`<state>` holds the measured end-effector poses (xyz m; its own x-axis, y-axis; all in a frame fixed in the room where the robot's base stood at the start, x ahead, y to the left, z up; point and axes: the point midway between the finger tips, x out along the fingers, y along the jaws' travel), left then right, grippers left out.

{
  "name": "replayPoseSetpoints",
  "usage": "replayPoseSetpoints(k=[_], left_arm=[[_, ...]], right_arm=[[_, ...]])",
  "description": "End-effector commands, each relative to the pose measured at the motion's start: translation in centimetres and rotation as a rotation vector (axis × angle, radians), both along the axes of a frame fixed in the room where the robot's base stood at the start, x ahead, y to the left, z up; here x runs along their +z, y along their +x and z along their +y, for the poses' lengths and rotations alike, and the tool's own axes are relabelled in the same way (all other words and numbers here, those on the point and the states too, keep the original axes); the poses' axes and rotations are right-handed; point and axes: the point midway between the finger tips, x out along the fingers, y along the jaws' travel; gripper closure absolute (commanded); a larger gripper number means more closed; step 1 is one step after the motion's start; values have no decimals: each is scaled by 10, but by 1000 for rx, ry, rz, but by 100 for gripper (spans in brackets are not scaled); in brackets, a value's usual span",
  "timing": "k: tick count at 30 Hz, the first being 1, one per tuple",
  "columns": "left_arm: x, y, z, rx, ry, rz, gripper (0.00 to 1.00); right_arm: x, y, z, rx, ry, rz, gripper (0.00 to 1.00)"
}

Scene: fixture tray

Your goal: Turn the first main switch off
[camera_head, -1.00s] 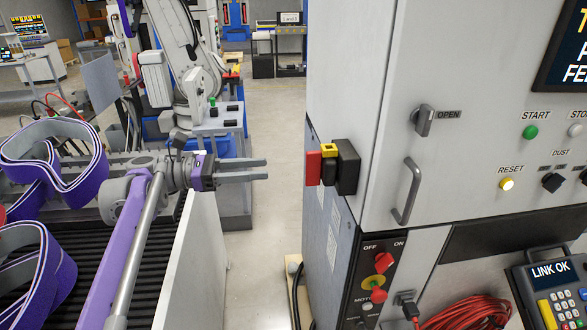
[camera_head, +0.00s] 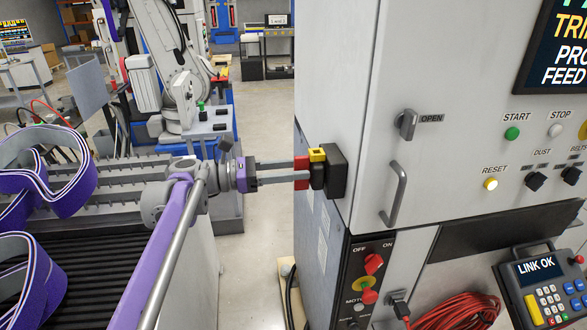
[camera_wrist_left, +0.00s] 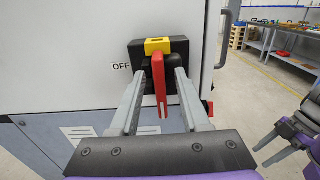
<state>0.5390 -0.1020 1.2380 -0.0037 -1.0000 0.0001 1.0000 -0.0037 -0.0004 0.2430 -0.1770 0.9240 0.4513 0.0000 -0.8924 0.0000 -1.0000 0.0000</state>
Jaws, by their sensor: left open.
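The main switch is a black box (camera_head: 337,172) with a yellow top (camera_head: 317,155) and a red handle (camera_head: 302,170), on the left side of the grey cabinet. In the left wrist view the red handle (camera_wrist_left: 158,85) runs straight down the picture from the box, and the word OFF is printed to the left of it. My left gripper (camera_head: 295,172) is open, with one finger on each side of the red handle. Small gaps show beside the handle in the wrist view, so the fingers are not closed on it.
The cabinet front carries an OPEN knob (camera_head: 407,125), a bar handle (camera_head: 397,195) and several buttons. Below is a panel with a red OFF/ON knob (camera_head: 373,263). A conveyor (camera_head: 75,258) with purple belts stands left; open floor lies between it and the cabinet.

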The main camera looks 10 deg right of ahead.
Motion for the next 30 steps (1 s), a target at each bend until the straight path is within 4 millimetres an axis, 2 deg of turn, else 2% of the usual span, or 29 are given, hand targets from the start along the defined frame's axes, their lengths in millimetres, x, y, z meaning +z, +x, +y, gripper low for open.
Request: replayPoseSetpoints(k=[3, 9, 11, 23, 30], left_arm=[[0, 0, 0, 0, 0, 0, 56], [0, 0, 0, 0, 0, 0, 92], [0, 0, 0, 0, 0, 0, 100], [0, 0, 1, 0, 0, -12, 100], [1, -1, 1, 0, 0, -101, 100]], right_arm=[[0, 0, 0, 0, 0, 0, 50], [0, 0, 0, 0, 0, 0, 50], [0, 0, 0, 0, 0, 0, 50], [1, 0, 0, 0, 0, 0, 50], [5, 2, 0, 0, 0, -3, 50]])
